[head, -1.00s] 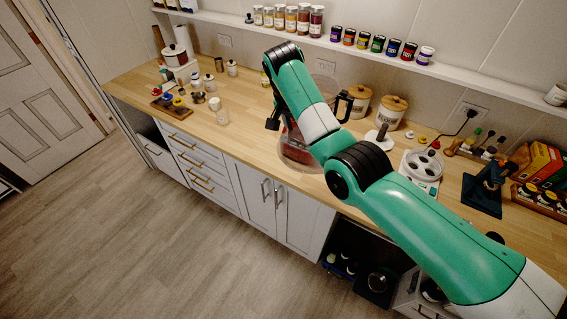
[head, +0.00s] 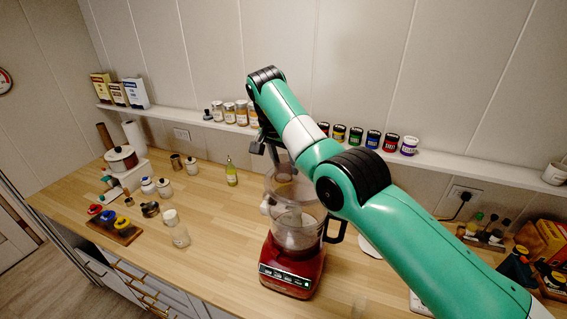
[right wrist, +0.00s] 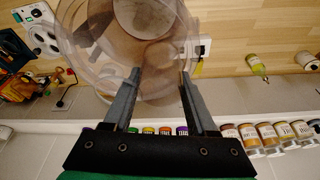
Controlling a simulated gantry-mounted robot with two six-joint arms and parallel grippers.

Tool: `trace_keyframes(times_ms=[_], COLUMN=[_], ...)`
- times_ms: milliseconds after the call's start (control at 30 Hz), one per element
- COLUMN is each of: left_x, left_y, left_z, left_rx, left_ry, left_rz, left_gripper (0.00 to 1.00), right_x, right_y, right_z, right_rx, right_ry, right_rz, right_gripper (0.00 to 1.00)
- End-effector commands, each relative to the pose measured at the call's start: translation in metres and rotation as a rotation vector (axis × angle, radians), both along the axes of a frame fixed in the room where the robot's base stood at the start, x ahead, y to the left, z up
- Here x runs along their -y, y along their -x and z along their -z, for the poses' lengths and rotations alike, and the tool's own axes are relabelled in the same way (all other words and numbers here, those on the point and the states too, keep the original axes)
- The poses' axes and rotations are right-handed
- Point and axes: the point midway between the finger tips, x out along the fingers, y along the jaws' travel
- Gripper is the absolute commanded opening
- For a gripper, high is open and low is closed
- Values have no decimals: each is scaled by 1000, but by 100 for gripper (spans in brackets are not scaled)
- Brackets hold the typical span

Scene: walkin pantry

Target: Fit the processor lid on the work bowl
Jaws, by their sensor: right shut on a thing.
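The food processor has a red base (head: 290,268) on the wooden counter. Its clear work bowl (head: 298,238) stands upright on the base, with a black handle on the right. The clear processor lid (head: 290,185) is above the bowl in the head view; its see-through edges make the exact gap hard to judge. My right gripper (head: 266,146) is shut on the lid, above the bowl. In the right wrist view, its two fingers (right wrist: 160,76) reach onto the clear lid (right wrist: 100,62), with round clear rims overlapping beyond. My left gripper is not in view.
A glass shaker (head: 177,232) and an oil bottle (head: 231,173) stand left of the processor. Spice jars (head: 242,113) line the wall shelf (head: 450,168) behind. The counter just left of the base is clear. My right arm hides counter on the right.

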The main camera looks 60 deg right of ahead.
Motion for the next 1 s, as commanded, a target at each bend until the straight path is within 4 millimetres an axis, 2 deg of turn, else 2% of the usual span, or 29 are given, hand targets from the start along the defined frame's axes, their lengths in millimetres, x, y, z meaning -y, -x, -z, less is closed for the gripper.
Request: trace_keyframes(times_ms=[267,700,1000], left_x=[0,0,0], left_y=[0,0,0], left_z=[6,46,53], left_rx=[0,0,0], left_ry=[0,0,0], left_rz=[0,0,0], left_gripper=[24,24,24], right_x=[0,0,0], right_y=[0,0,0], right_z=[5,50,58], right_rx=[0,0,0], right_ry=[1,1,1], right_rz=[0,0,0], right_gripper=[0,0,0])
